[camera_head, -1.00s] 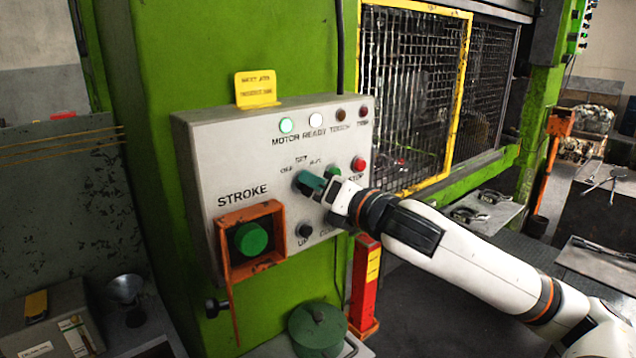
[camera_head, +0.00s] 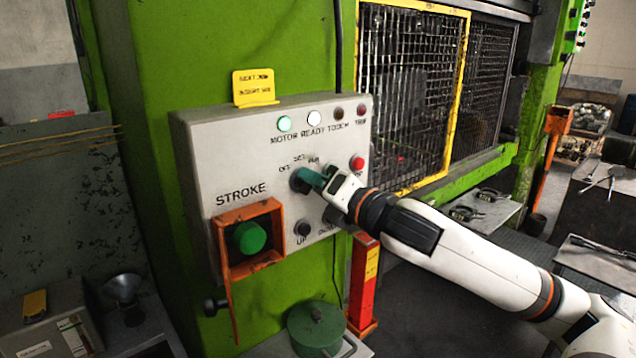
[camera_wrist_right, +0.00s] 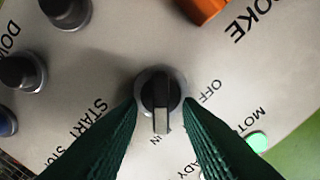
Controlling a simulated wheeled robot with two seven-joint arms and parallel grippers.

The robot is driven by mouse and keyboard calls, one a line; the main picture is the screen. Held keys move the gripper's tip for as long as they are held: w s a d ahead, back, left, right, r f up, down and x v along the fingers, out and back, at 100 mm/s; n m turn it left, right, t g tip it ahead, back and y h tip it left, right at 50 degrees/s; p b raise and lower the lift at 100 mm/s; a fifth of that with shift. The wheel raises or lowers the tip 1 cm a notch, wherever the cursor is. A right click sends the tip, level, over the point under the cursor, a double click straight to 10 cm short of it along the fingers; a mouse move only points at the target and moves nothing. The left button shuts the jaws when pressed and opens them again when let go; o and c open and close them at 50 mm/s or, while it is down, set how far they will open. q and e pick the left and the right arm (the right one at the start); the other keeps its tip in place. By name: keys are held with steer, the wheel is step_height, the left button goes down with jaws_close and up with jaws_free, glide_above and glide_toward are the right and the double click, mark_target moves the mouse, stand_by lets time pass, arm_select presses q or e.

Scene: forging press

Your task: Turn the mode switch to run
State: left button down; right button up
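The mode switch (camera_wrist_right: 161,92) is a black knob on the control panel (camera_head: 205,160). In the right wrist view its pale-tipped handle points down the picture, towards a partly hidden label ending in N. The OFF label is to its right. My right gripper (camera_head: 308,179) has green fingers reaching to the switch from the right in the head view. In the right wrist view its two fingertips (camera_wrist_right: 161,104) stand either side of the handle, with a gap on both sides. In the head view the fingers mostly hide the knob. My left gripper is out of view.
The red stop button (camera_head: 357,162) is just above my right gripper. Below are the black UP knob (camera_head: 304,229) and the green stroke button (camera_head: 250,238) in an orange guard (camera_head: 222,258). The motor (camera_head: 284,124) and ready (camera_head: 315,118) lamps are lit.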

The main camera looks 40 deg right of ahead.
steer(key=s+d+b, duration=0.1)
steer(key=s+b, duration=1.1)
stand_by(0.6)
stand_by(0.4)
